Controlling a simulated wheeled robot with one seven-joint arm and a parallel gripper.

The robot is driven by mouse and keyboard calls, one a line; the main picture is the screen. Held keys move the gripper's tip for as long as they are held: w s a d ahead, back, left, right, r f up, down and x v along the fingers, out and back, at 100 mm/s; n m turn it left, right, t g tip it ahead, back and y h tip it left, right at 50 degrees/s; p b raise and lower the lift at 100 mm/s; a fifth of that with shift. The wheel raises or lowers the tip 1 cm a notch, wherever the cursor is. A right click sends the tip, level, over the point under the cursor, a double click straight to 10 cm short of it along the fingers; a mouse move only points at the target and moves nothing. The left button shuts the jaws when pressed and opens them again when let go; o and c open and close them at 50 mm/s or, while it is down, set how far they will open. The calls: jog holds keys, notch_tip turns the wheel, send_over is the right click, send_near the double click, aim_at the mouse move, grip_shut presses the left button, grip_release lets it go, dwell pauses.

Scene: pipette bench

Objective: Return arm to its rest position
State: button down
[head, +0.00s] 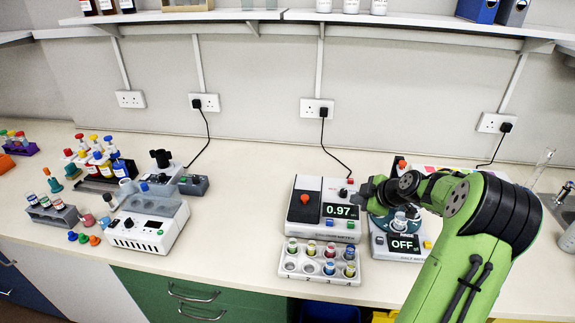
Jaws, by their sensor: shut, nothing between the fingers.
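My arm reaches in from the lower right. My gripper (372,190), dark and small, is at its left end, shut and empty. It appears in front of the space between the grey device reading 0.97 (308,196) and the round teal-topped device reading OFF (402,247). My arm and wrist hide part of the OFF device. I cannot tell how high the gripper is above the bench.
A white rack (345,277) with several capped vials stands at the bench's front edge. A white device (148,234), bottles and a grey vial rack (52,216) stand at left. Bench space (240,215) between the groups is clear. A shelf (235,16) runs above.

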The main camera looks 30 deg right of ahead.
jog(key=s+a+r+m+g+h, duration=0.1)
jog(key=s+a+r+m+g, duration=0.3)
jog(key=a, duration=0.7)
jog(key=s+a+r+n, duration=0.1)
jog(key=s+a+r, duration=0.2)
jog(key=a+r, duration=0.55)
jog(key=s+a+m, duration=0.3)
jog(key=s+a, duration=0.2)
jog(key=s, duration=0.4)
jog(key=s+a+f+m, duration=0.1)
jog(key=s+a+m, duration=0.3)
jog(key=s, duration=0.5)
jog(key=shift+a+f, duration=0.2)
jog(key=shift+a, duration=0.65)
